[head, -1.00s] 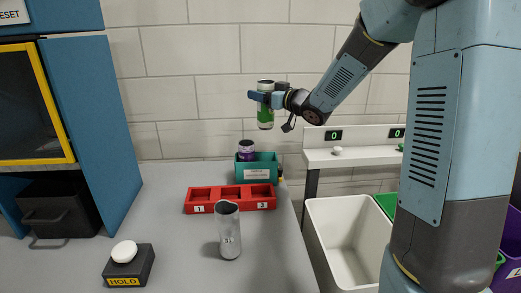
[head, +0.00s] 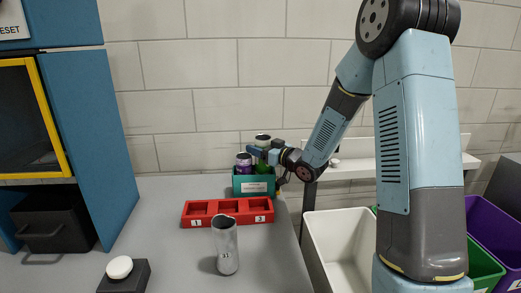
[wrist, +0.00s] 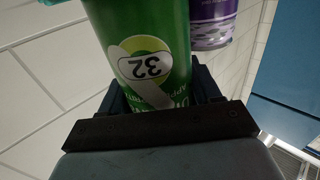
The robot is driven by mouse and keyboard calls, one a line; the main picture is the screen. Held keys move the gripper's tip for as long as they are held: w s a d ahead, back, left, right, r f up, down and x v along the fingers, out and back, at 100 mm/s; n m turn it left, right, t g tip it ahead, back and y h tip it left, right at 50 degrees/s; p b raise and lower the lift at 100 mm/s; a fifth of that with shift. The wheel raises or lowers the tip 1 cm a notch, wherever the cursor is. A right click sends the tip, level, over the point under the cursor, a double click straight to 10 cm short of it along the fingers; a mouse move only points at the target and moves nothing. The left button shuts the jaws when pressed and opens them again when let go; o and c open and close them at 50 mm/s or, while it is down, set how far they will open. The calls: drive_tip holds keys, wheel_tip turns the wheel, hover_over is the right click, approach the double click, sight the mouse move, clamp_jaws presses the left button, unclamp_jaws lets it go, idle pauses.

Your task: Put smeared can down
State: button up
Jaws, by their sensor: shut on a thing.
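My gripper (head: 262,154) is shut on a green can (head: 262,167) at the teal bin (head: 240,185). The can is upright, its lower part hidden by the bin's front wall; I cannot tell if it touches the bottom. In the wrist view the green can (wrist: 178,35) fills the jaws, with the number 32 and a pale streak across its label. A purple can (head: 243,161) stands in the bin, just left of the green one; it also shows in the wrist view (wrist: 212,22).
A red three-slot tray (head: 228,221) lies in front of the bin, its slots empty. A plain silver can (head: 226,248) stands nearer on the grey table. A black block with a white button (head: 120,267) is front left. A white crate (head: 340,245) is right of the table.

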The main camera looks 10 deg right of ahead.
drive_tip(key=shift+f, duration=0.25)
drive_tip(key=shift+s+f, duration=0.15)
drive_tip(key=shift+f, duration=0.5)
